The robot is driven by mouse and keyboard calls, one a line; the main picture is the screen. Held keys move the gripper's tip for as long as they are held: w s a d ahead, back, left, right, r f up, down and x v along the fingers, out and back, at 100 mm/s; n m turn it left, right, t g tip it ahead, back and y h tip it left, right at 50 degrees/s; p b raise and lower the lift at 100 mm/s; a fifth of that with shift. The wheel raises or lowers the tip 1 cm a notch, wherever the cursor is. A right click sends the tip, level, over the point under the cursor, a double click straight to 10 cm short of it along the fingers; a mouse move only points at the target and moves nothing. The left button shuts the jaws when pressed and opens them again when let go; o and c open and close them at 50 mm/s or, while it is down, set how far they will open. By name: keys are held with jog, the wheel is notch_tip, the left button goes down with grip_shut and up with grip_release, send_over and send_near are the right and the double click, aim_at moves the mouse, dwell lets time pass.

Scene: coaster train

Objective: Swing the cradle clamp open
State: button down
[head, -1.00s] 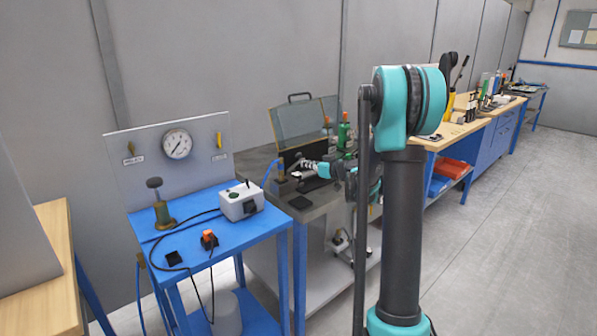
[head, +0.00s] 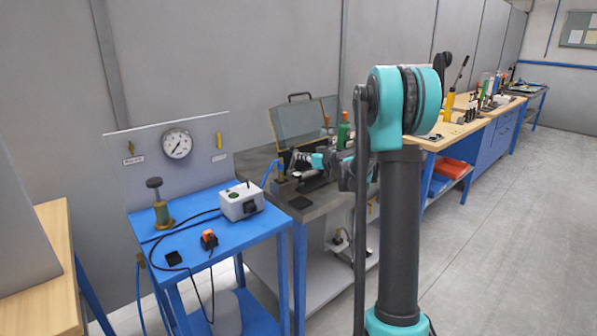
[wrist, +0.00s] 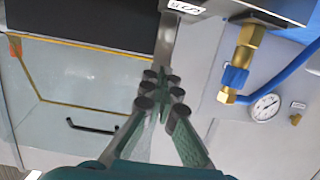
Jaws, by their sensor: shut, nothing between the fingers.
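My gripper (wrist: 163,92) is shut and empty in the wrist view, its fingertips meeting in front of a pale grey upright strip (wrist: 178,42). In the head view the gripper is small and mostly lost among the fittings on the grey bench (head: 262,160), beside my teal wrist. I cannot pick out the cradle clamp with certainty in either view. My arm hides part of the bench. I cannot tell whether the fingertips touch anything.
A clear guard with a handle (head: 300,97) stands raised behind the bench. A brass fitting (wrist: 246,45) with a blue hose (wrist: 290,75) is right of the fingers. A blue table (head: 190,232) with a gauge panel (head: 195,150) stands left. Floor to the right is clear.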

jog(key=shift+a, duration=0.1)
dwell(0.3)
jog(key=shift+r+x, duration=0.15)
jog(key=shift+x, duration=0.7)
jog(key=shift+r+x, duration=0.15)
jog(key=shift+x, duration=0.65)
jog(key=shift+w, duration=0.1)
jog(key=v, duration=1)
dwell(0.8)
jog(key=shift+r, duration=0.1)
